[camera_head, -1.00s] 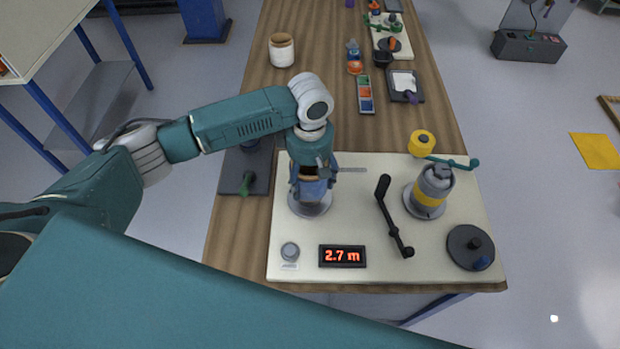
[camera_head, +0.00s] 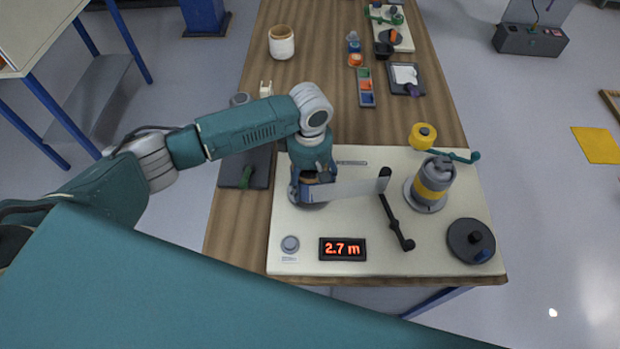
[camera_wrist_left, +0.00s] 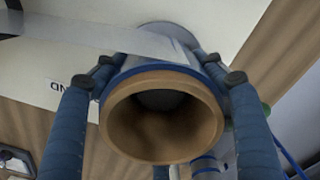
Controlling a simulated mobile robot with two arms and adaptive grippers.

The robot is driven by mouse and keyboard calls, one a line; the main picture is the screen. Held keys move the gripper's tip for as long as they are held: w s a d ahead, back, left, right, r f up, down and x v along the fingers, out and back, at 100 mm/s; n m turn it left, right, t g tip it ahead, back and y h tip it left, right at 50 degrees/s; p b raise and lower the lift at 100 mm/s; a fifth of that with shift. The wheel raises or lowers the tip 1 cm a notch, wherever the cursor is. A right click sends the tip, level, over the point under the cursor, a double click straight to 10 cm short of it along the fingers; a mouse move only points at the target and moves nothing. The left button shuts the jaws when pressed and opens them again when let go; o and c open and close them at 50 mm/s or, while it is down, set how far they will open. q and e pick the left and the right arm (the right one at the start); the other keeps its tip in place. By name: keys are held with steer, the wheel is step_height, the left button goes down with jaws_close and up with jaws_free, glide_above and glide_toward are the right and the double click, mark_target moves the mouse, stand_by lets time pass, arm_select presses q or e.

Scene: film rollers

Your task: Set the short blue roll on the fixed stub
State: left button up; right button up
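The short blue roll has a blue rim and an open brown core (camera_wrist_left: 162,118). In the left wrist view it lies between both fingers of my left gripper (camera_wrist_left: 160,70), whose tips are close beside its sides. I cannot tell whether they press on it. In the head view my left gripper (camera_head: 313,190) points down over the left grey disc (camera_head: 310,205) of the cream board. It hides most of this disc, and any stub there, so I cannot tell whether the roll is seated. A pale film strip (camera_head: 350,188) runs right from the roll. My right gripper is not in view.
A white pot (camera_head: 281,42) stands farther back.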

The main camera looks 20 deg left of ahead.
arm_select(q)
steer(key=o, duration=0.5)
steer(key=shift+c, duration=0.2)
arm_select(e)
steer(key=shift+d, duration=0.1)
arm_select(q)
step_height(320, 180, up, 12)
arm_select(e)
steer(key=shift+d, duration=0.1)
arm_select(q)
steer(key=shift+s, duration=0.1)
stand_by(0.5)
